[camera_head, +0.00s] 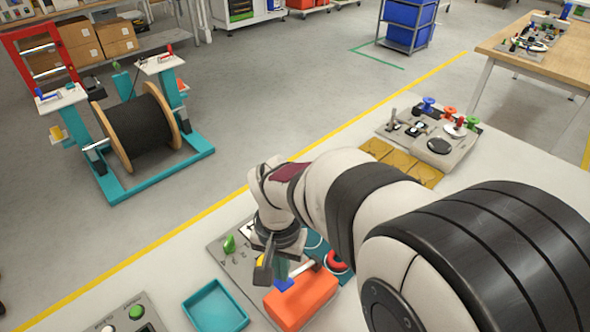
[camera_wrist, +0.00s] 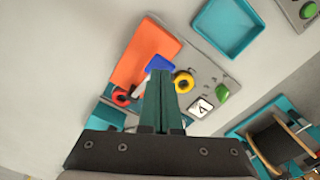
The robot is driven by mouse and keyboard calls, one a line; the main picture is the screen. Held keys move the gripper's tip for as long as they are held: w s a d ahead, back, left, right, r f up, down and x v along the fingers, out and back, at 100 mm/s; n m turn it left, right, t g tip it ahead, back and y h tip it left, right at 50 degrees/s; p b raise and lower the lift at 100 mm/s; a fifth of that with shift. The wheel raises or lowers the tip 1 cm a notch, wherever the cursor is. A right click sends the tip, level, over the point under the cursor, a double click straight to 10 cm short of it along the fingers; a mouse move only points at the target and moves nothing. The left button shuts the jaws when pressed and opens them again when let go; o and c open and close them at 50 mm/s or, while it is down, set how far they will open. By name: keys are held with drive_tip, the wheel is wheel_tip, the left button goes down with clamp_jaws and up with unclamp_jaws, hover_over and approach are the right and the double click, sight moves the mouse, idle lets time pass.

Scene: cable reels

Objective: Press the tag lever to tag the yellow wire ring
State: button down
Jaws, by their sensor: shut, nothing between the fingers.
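My gripper (camera_wrist: 160,76) is shut and empty, its dark green fingers pointing at a blue piece (camera_wrist: 159,63) on the edge of an orange block (camera_wrist: 138,56). The fingertips overlap the blue piece; I cannot tell whether they touch it. The blue piece looks like the tag lever. The yellow wire ring (camera_wrist: 184,82) is just right of the fingertips in the wrist view. In the head view my gripper (camera_head: 283,275) is above the blue piece (camera_head: 284,285) and orange block (camera_head: 301,300). The yellow ring is partly hidden there (camera_head: 260,260).
A red ring (camera_wrist: 121,97) lies left of the fingers. A teal tray (camera_head: 215,306) and a green knob (camera_head: 229,243) are nearby on the bench. A white-faced panel (camera_wrist: 200,107) sits right of the fingers. A second station (camera_head: 438,146) stands farther along the bench.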

sight(282, 285)
drive_tip(key=shift+f, duration=0.1)
wheel_tip(282, 285, down, 6)
drive_tip(key=shift+f, duration=0.25)
idle(0.4)
drive_tip(key=shift+r, duration=0.15)
wheel_tip(282, 285, up, 12)
drive_tip(key=shift+f, duration=0.1)
idle(1.0)
